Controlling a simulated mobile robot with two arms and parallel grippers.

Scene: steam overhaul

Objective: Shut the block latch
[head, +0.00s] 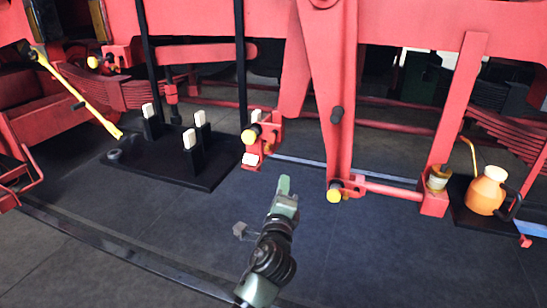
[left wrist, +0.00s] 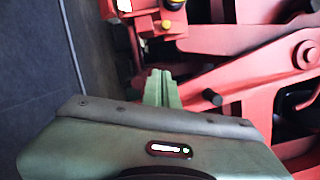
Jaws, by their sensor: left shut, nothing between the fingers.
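A red block (head: 268,131) with a yellow round knob (head: 249,137) and pale tabs hangs from the red frame, near the middle of the head view. A pale tab (head: 251,159) sits at its lower end. In the left wrist view the red block (left wrist: 149,20) shows at the top, beyond my fingertips. I cannot tell clearly which part is the latch or how it stands. My left gripper (head: 284,184) is green, shut and empty, in front of and below the block to its right. Its fingers (left wrist: 159,80) look apart from the block. My right gripper is not in view.
A black base (head: 205,177) with pale-topped posts (head: 190,139) stands left on the floor. A red lever (head: 335,120) with a yellow end hangs right of the block. An orange oil can (head: 486,190) stands far right. A yellow bar (head: 75,92) leans at left.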

